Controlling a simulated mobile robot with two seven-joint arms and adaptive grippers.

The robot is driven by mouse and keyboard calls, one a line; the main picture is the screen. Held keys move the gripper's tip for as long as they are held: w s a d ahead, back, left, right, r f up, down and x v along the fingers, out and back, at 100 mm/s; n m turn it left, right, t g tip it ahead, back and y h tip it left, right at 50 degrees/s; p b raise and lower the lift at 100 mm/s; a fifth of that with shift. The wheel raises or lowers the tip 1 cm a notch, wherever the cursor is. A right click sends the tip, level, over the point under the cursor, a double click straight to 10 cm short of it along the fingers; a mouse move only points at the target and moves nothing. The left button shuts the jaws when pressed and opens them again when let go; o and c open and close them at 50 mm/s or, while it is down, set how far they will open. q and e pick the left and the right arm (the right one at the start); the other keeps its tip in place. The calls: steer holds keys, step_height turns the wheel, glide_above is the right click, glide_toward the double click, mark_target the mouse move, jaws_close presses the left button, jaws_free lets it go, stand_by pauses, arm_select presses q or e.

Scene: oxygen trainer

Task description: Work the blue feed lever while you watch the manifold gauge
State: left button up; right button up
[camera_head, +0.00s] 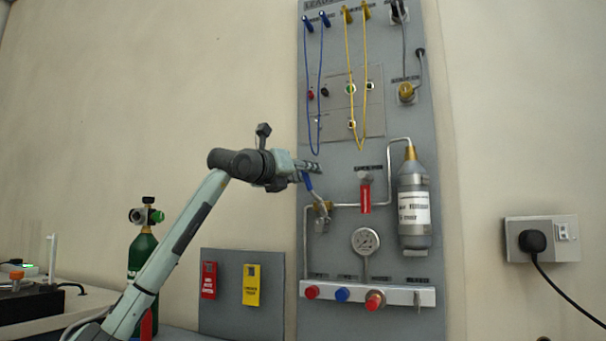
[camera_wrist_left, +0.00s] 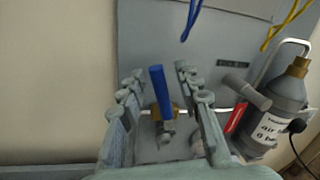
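The blue feed lever (camera_head: 308,182) sticks up from a brass valve (camera_head: 322,208) on the grey wall panel. My left gripper (camera_head: 312,167) is at the lever's upper end and partly covers it. In the left wrist view the blue lever (camera_wrist_left: 159,88) stands nearly upright between the two spread fingers (camera_wrist_left: 160,80), with a gap on both sides. The left gripper is open. The round manifold gauge (camera_head: 365,241) has a white face and stands above the silver manifold (camera_head: 405,296); its reading is too small to tell. My right gripper is not in view.
Blue cords (camera_head: 307,75) and yellow cords (camera_head: 349,80) hang above. A green cylinder (camera_head: 140,254) stands at left. A black plug (camera_head: 532,241) is at far right.

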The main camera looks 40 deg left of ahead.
arm_select(q)
steer(key=s, duration=1.2)
steer(key=shift+d+f, duration=0.3)
steer(key=shift+f, duration=0.1)
stand_by(6.4)
